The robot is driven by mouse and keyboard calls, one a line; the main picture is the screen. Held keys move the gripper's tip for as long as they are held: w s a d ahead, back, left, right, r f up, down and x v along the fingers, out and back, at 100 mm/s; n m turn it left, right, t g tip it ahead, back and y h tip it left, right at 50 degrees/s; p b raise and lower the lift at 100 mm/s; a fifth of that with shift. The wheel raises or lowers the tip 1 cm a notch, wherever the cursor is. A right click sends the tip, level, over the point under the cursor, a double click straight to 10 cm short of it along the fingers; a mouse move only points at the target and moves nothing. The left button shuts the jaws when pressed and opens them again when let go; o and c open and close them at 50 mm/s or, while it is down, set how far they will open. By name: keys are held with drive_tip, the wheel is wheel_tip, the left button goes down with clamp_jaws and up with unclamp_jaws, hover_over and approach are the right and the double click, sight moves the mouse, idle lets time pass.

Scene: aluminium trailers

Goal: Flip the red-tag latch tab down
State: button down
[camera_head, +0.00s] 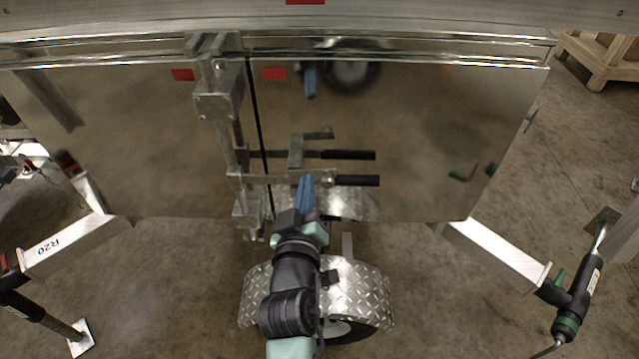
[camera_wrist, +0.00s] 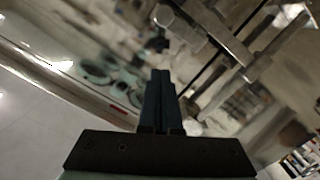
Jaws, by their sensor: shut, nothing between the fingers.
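A steel latch bar (camera_head: 226,140) runs down the seam of the mirror-like trailer doors. A lever with a black grip (camera_head: 357,181) sticks out to the right at its lower part. A similar black-grip shape (camera_head: 348,155) above may be a reflection. A metal tab (camera_head: 296,150) stands beside it. Red tags (camera_head: 183,74) (camera_head: 274,73) are on the doors near the top; I cannot tell which latch tab they mark. My gripper (camera_head: 306,180), with blue fingers, is shut and empty, its tips overlapping the lever in the head view. The fingers (camera_wrist: 161,74) also show pressed together in the wrist view.
A diamond-plate fender (camera_head: 359,287) over a wheel is below the doors. White angled legs (camera_head: 70,246) (camera_head: 497,254) stand at both sides, with a jack-like post (camera_head: 577,301) at the right. Bare concrete floor lies around. A wooden crate (camera_head: 598,58) is at the back right.

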drive_tip(key=shift+w+d+f, duration=0.4)
drive_tip(key=shift+w+f, duration=0.2)
drive_tip(key=shift+w, duration=0.05)
drive_tip(key=shift+w+d+f, duration=0.35)
drive_tip(key=shift+w+f, duration=0.25)
drive_tip(key=shift+w, duration=0.05)
drive_tip(key=shift+w+d+f, duration=0.4)
drive_tip(key=shift+w+f, duration=0.2)
drive_tip(key=shift+w, duration=0.05)
